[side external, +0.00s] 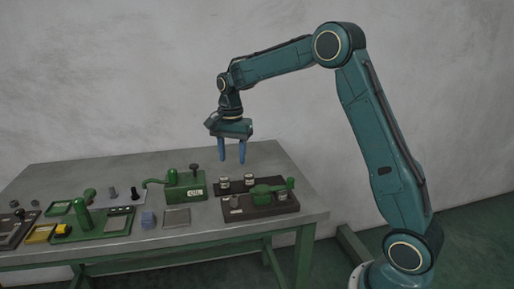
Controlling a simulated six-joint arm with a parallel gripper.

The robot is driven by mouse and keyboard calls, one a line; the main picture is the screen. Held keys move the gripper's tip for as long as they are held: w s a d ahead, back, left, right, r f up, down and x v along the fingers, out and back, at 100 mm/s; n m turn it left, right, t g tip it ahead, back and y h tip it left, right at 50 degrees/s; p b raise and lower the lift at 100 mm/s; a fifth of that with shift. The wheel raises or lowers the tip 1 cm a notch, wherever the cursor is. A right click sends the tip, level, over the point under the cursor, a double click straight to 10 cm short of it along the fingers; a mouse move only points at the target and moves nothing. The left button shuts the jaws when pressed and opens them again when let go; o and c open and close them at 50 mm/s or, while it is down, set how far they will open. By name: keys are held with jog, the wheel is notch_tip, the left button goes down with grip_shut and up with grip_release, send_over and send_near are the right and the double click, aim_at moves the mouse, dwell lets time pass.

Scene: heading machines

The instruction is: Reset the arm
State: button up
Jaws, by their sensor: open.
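My gripper (232,152) hangs from my raised arm, pointing down, with two blue fingers apart and nothing between them. It is above the table (148,164), over the area behind and between the green box marked OIL (186,186) and the dark plate (278,185) with small cylinders. The fingertips appear to be in the air, clear of the objects, though the exact height is hard to tell from this view.
A dark base with a green handled device (268,197) stands at the table's right front. Green-framed devices and a yellow block (64,228) are at left. The back of the table is clear.

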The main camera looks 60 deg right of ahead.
jog(key=shift+r, duration=0.15)
jog(key=s+a+r+n+t, duration=0.1)
jog(key=s+a+r+n, duration=0.35)
jog(key=s, duration=0.25)
jog(key=s+a+r+n+t, duration=0.2)
jog(key=s+a+r+n, duration=0.1)
jog(key=s+r, duration=0.3)
jog(key=s+a+f+n+t, duration=0.1)
jog(key=s+n, duration=0.3)
jog(key=s, duration=0.4)
jog(key=s+a+f+n+t, duration=0.1)
jog(key=s+a+n, duration=0.2)
jog(key=s, duration=0.6)
jog(key=shift+f+n+t, duration=0.3)
jog(key=shift+f+n, duration=0.05)
jog(key=shift+w+a, duration=0.1)
